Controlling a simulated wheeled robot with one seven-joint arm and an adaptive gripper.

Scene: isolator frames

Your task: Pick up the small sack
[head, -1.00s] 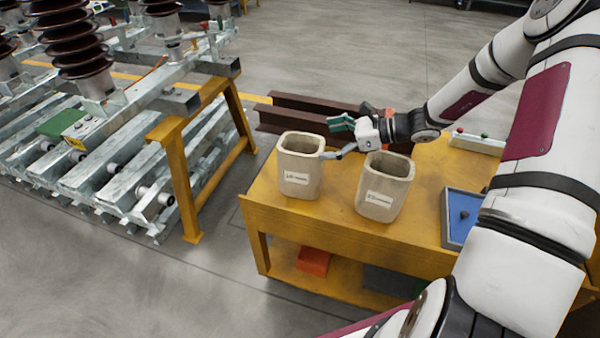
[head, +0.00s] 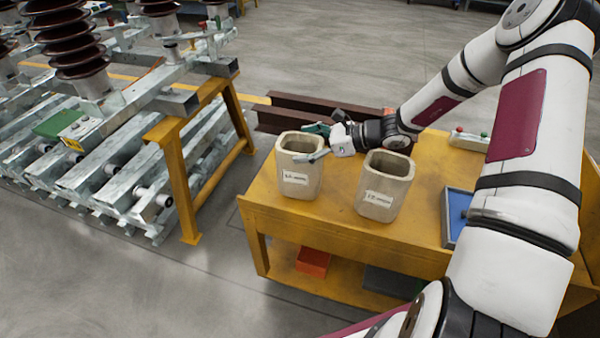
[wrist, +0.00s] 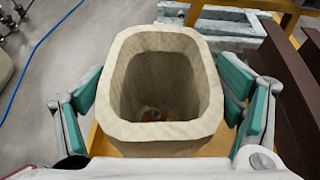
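Two beige open-topped sacks stand upright on the yellow cart, a left sack (head: 298,182) and a right sack (head: 377,207). Each has a white label that I cannot read clearly, and they look close in size. My gripper (head: 315,143) is at the rim of the left sack, coming from its right. In the wrist view a sack (wrist: 165,135) fills the middle, with its mouth facing the camera. The teal fingers of my gripper (wrist: 165,100) are spread wide, one on each side of it. I cannot tell whether they touch it. A small unclear detail shows at the sack's bottom.
The yellow cart (head: 330,230) has a blue tray (head: 455,210) at its right and an orange box (head: 313,262) on the lower shelf. Brown steel beams (head: 320,103) lie behind it. A yellow-framed insulator rack (head: 185,180) stands to the left, with open floor between.

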